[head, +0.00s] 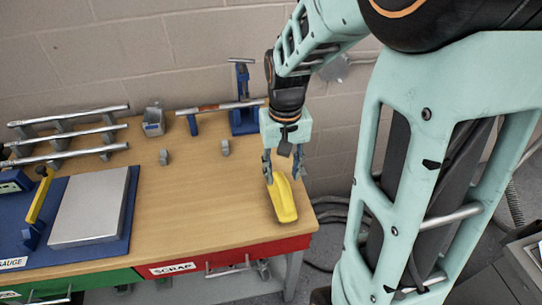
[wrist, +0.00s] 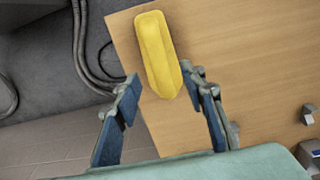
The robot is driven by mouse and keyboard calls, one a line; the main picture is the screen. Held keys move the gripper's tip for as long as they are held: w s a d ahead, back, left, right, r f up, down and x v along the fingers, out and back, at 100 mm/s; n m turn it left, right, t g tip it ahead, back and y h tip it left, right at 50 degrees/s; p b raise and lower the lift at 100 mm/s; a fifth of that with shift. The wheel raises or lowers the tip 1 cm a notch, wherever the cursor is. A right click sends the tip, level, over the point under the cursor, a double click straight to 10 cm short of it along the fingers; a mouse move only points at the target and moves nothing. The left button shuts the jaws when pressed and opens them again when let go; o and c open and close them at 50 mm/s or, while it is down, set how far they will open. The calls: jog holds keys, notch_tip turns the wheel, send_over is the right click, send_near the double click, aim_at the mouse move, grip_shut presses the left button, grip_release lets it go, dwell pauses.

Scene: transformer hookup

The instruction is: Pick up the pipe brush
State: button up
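A long yellow object (head: 282,198) with a rounded end lies at the right front corner of the wooden bench. It may be the pipe brush, but I see no bristles on it. It also shows in the wrist view (wrist: 156,50), pointing away from me. My gripper (head: 283,174) is over its far end, pointing down. In the wrist view my gripper (wrist: 160,76) is open, with the object's near end between the fingertips. A clear gap shows at the left finger. The right finger looks close to the object; I cannot tell whether they touch.
The wooden bench (head: 210,180) has free room left of my gripper. A pipe (head: 232,105) rests on blue stands at the back. Several pipes (head: 70,134) lie on a rack at the left. A grey plate (head: 90,207) sits on a blue board. A red SCRAP bin front (head: 225,257) is below.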

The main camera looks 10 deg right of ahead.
aim_at(282, 184)
jog(key=shift+w+f, duration=0.1)
jog(key=shift+f, duration=3.05)
grip_shut()
